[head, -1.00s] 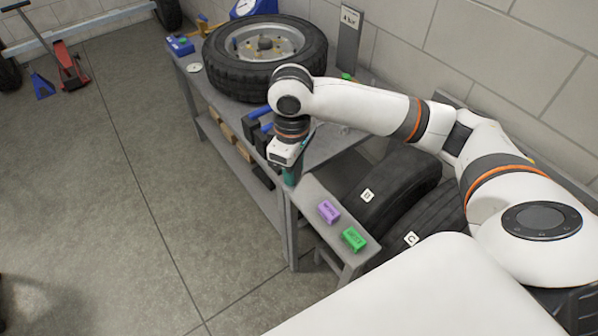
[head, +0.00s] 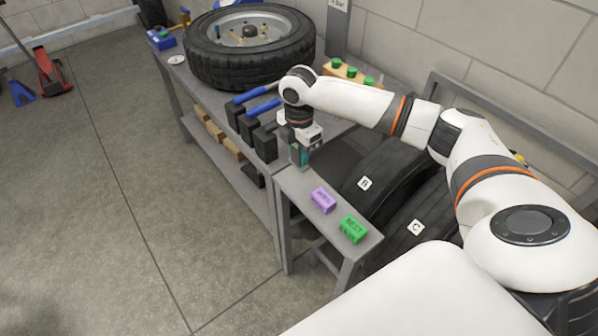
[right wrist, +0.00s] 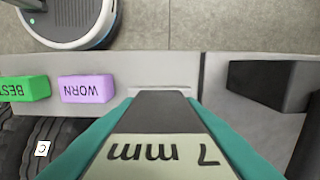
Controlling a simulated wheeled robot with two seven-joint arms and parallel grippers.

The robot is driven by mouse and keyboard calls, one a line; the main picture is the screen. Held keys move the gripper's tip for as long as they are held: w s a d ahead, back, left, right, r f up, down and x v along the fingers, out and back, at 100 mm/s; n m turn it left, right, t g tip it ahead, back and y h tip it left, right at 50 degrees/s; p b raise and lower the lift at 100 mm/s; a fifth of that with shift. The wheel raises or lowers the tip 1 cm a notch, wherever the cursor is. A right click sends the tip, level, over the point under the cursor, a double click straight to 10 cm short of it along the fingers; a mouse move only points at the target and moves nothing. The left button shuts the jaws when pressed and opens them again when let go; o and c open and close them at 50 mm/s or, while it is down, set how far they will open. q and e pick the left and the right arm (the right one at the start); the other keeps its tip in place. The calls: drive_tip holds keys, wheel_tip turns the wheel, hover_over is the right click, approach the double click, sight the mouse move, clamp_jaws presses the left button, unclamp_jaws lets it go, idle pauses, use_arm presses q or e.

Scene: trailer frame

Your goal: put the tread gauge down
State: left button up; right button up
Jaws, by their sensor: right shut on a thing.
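My right gripper (head: 301,143) points down and is shut on the teal tread gauge (head: 302,158), at the far end of the narrow grey side bench (head: 337,248). In the right wrist view the gauge (right wrist: 160,150) fills the lower middle, its pale display reading 7 mm. Whether its lower end touches the bench cannot be told. A purple WORN block (head: 323,200) and a green BEST block (head: 353,229) stand on the bench, nearer me than the gauge. My left gripper is not in view.
A mounted tyre (head: 250,45) lies on the main workbench (head: 205,88) beyond. Dark blocks with blue handles (head: 256,125) stand left of my gripper. Loose tyres (head: 400,185) lean to the right of the side bench.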

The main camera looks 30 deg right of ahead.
drive_tip(key=shift+f, duration=3.15)
drive_tip(key=o, duration=1)
drive_tip(key=shift+f, duration=0.15)
drive_tip(key=shift+o, duration=0.2)
wheel_tip(320, 180, up, 12)
drive_tip(key=shift+r, duration=0.15)
